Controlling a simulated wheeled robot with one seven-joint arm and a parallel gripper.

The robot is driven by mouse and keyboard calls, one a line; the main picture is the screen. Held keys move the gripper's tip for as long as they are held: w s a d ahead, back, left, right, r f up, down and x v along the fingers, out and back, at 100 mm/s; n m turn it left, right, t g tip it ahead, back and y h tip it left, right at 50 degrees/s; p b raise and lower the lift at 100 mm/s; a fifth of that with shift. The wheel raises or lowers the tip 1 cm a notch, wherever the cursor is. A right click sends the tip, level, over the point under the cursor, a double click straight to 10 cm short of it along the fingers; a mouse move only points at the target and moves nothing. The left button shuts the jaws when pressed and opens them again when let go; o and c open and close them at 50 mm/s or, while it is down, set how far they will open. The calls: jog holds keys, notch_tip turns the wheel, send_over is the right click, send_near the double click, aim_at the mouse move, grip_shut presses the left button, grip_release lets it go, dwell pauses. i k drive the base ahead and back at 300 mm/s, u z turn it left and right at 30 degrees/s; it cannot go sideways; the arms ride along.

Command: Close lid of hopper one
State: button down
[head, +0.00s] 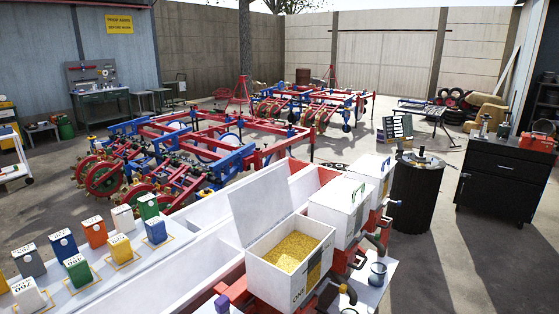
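Hopper one (288,278) is a white box in the lower middle of the head view, with lettering that looks like "ONE" on its front. It is full of yellow grain (293,249). Its white lid (262,200) stands open, tilted up from the left edge. The grain is uncovered and nothing lies across the opening. My gripper is not in view.
Two more white hoppers, a nearer one (338,210) and a farther one (371,174), stand in a row behind with lids shut. A cup (377,274) stands at right. Numbered containers (95,231) stand on a white surface at left. A black barrel (417,194) and cabinet (503,180) are farther right.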

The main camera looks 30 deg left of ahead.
aim_at(260, 204)
jog(key=i, duration=1.6)
jog(key=u, duration=1.9)
